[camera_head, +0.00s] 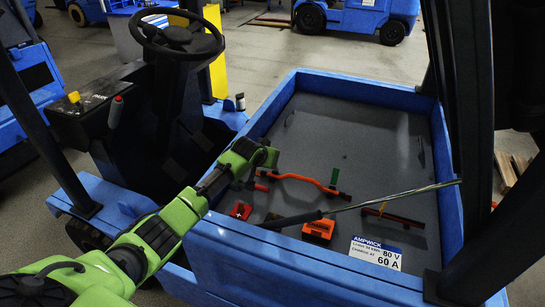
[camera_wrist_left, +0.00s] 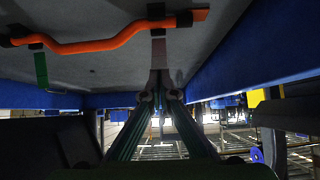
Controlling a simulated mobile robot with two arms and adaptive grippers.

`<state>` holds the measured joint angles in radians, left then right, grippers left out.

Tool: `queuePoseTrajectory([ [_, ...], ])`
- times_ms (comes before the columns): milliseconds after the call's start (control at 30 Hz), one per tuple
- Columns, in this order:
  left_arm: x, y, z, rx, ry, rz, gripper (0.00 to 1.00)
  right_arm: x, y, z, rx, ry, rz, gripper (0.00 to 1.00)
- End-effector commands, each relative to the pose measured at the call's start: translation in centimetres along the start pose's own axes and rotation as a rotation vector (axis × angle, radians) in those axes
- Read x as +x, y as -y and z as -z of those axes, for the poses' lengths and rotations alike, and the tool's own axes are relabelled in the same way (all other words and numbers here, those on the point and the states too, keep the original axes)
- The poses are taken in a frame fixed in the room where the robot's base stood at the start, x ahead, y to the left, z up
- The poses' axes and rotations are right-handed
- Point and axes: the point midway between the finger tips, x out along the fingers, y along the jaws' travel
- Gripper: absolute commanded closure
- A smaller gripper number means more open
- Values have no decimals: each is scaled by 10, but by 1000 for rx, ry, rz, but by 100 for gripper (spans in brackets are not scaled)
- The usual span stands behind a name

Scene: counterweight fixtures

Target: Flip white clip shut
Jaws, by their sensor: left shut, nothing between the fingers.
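My left gripper (camera_head: 267,157) reaches into the blue-walled compartment from the left, near the left end of the orange curved bar (camera_head: 308,180). In the left wrist view its fingers (camera_wrist_left: 159,82) are shut and empty. A pale strip (camera_wrist_left: 158,50), likely the white clip, sits at the bar's end (camera_wrist_left: 85,47), right at the fingertips. I cannot tell whether they touch, or how far the clip is turned. I cannot make the white clip out in the head view. A green clip (camera_head: 335,176) stands up at the bar's other end. My right gripper is not in view.
The blue compartment wall (camera_head: 300,255) surrounds the grey floor (camera_head: 350,125). The back of the floor is clear.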

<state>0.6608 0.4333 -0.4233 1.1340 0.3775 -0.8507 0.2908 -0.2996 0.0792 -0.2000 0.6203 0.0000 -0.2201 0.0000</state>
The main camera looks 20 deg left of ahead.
Motion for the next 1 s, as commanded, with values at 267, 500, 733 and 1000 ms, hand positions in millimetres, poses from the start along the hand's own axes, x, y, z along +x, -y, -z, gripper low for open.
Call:
queuePoseTrajectory([
  [267,-1,0,-28,-2,-256,-1,100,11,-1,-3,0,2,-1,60],
  [500,-5,0,-38,0,-331,1,100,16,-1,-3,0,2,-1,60],
  [733,-5,0,-37,0,-328,1,100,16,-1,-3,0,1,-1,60],
  [1000,5,0,-34,-1,-328,0,100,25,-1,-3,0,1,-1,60],
])
